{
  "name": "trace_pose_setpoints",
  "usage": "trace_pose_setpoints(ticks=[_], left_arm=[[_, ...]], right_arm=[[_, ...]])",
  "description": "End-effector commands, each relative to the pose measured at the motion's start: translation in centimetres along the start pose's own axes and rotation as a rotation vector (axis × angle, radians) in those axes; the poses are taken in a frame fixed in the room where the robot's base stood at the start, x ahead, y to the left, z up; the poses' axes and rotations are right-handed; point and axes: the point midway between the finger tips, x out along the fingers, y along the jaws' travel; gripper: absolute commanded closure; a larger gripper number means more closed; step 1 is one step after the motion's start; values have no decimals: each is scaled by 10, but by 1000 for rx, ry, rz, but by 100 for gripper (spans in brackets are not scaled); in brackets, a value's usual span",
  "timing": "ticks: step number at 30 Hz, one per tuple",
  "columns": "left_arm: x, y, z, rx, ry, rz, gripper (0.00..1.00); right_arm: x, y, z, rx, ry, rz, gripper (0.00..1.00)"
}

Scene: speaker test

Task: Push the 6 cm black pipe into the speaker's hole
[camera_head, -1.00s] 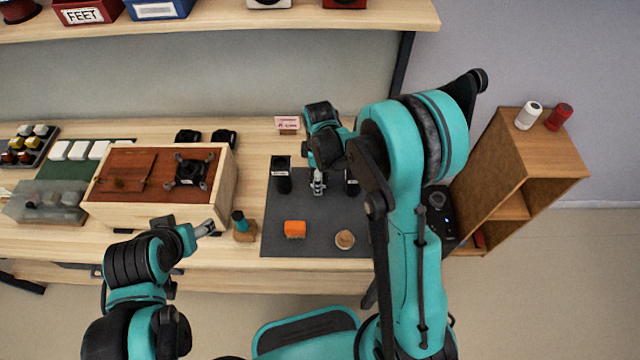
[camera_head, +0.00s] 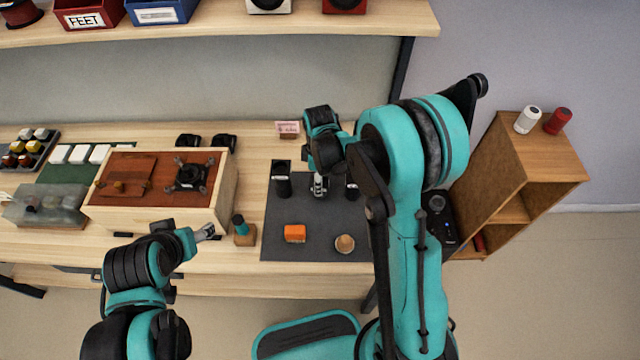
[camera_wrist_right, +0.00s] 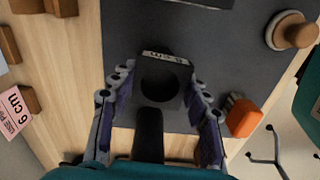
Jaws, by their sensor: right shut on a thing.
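The black pipe (camera_wrist_right: 176,78) with a white "6 cm" label sits between the purple finger pads of my right gripper (camera_wrist_right: 163,108) in the right wrist view; its round opening faces the camera. In the head view my right gripper (camera_head: 319,188) is low over the dark mat, shut on this pipe, which is mostly hidden there. The wooden box (camera_head: 228,200), seemingly the speaker, stands on the left of the bench with a red-brown top and a black part on it. Its hole is not clear to me. My left gripper (camera_head: 206,232) hangs near the box's front right corner; its jaws are too small to judge.
Black pipes stand left (camera_head: 282,182) and right (camera_head: 352,188) of my right gripper on the mat (camera_head: 290,258). A wooden block with a teal top (camera_head: 243,232) is beside my left gripper.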

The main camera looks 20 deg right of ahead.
Motion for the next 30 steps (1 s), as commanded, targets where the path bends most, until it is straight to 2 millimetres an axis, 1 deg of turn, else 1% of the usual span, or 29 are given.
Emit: trace_pose_setpoints(ticks=[6, 16, 19, 26, 30], left_arm=[[-11, 0, -8, 0, 0, 0, 36], [-26, 0, -18, 0, 0, 0, 36], [-27, 0, -19, 0, 0, 0, 36], [-26, 0, -18, 0, 0, 0, 36], [-23, 0, -16, 0, 0, 0, 36]], right_arm=[[-20, 0, 0, 0, 0, 0, 88], [-46, 0, 0, 0, 0, 0, 88], [-49, 0, 0, 0, 0, 0, 88], [-48, 0, 0, 1, 0, 0, 88], [-45, -4, -4, 59, 0, 0, 88]])
